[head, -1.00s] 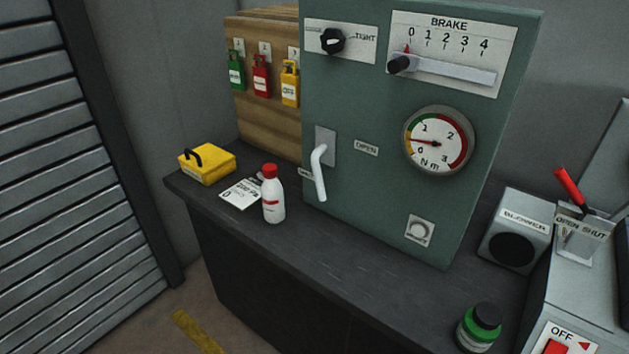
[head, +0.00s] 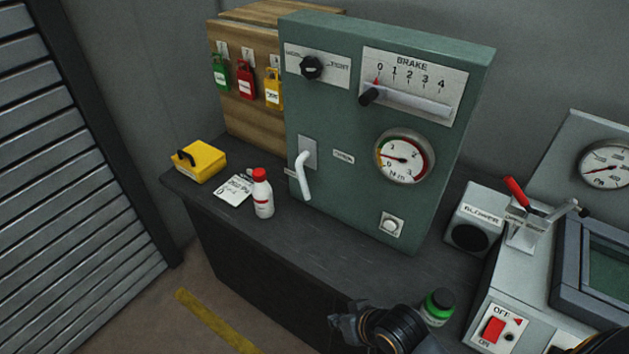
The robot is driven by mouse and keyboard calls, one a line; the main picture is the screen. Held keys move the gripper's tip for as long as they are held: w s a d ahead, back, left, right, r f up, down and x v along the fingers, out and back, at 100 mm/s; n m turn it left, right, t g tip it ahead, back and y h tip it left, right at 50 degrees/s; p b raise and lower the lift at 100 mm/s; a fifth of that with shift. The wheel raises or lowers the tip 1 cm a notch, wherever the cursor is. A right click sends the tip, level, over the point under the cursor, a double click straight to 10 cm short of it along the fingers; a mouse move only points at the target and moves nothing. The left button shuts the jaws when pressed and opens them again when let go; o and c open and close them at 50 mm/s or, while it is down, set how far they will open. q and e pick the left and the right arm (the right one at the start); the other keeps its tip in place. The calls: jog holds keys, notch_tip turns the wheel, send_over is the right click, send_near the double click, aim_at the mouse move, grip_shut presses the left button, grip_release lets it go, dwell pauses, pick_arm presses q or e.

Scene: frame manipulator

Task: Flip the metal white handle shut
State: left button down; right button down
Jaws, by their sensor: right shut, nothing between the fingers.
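The white metal handle (head: 304,182) is on the front of the green panel (head: 330,225), fixed to a small grey plate (head: 308,148). It bends at the top and hangs downward. A small label, OPEN in the earlier view, is to its right, and another small label at its left is partly hidden by it. My right gripper (head: 345,326) is at the bottom edge, shut and empty, well below and in front of the handle and apart from it. My left gripper is not in view.
A white bottle with a red cap (head: 262,194) stands left of the handle, near a yellow box (head: 199,161) and a paper tag (head: 233,189). The dark bench top (head: 330,265) before the panel is clear.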

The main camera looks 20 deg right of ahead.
jog(key=w+a+r+m+t+y, duration=0.2)
jog(key=w+r, duration=0.1)
jog(key=w, duration=0.2)
jog(key=m+t+y, duration=0.2)
jog(key=m+t, duration=0.3)
jog(key=m, duration=0.6)
send_near(307, 188)
jog(key=b+x, duration=0.6)
jog(key=b, duration=0.2)
jog(key=shift+w+a+f, duration=0.15)
jog(key=shift+w+f, duration=0.1)
jog(key=shift+f, duration=0.05)
jog(key=shift+w, duration=0.2)
